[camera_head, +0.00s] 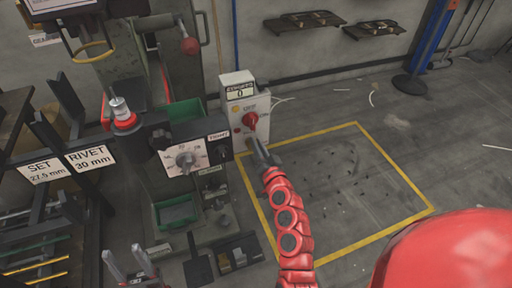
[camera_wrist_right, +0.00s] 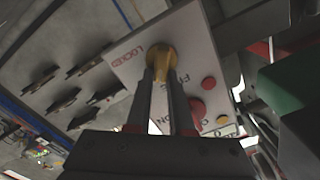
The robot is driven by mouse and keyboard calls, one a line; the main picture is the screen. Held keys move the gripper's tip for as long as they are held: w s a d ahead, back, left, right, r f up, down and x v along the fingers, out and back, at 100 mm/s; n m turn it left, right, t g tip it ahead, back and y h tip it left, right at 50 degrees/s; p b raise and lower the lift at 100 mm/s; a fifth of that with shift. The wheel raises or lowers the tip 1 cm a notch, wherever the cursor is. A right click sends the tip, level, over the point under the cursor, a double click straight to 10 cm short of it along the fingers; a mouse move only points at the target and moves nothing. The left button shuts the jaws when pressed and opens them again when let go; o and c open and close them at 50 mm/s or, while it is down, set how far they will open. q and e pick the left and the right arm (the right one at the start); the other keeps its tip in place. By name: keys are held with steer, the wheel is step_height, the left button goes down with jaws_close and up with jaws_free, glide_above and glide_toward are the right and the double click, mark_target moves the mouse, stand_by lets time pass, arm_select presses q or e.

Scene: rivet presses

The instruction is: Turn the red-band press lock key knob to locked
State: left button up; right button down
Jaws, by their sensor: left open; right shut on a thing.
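The brass-coloured lock key knob (camera_wrist_right: 162,62) sits on a pale panel (camera_wrist_right: 128,66) in the right wrist view. Red lettering beside it reads LOCKED; other lettering is partly hidden by the fingers. My right gripper (camera_wrist_right: 161,88) is shut on the knob, with a dark finger on either side. In the head view, my right gripper (camera_head: 261,152) is at the lower part of the white control box (camera_head: 233,86), and the knob is hidden there. The knob's exact pointing is hard to tell. My left gripper (camera_head: 130,265) is open and empty at the bottom left.
A red rotary switch (camera_head: 250,121) is on the control box, just above my right gripper. The press with a grey dial (camera_head: 186,160) stands to its left. A SET sign (camera_head: 46,170) and a RIVET sign (camera_head: 90,157) are further left.

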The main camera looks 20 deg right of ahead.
steer(key=m, duration=0.3)
steer(key=f+m+b, duration=0.1)
steer(key=m, duration=0.7)
steer(key=shift+d+f, duration=0.25)
steer(key=shift+d, duration=0.15)
steer(key=c, duration=0.8)
jaws_free()
steer(key=shift+s, duration=0.15)
steer(key=s, duration=1.7)
steer(key=shift+d+b, duration=0.25)
steer(key=shift+b, duration=0.15)
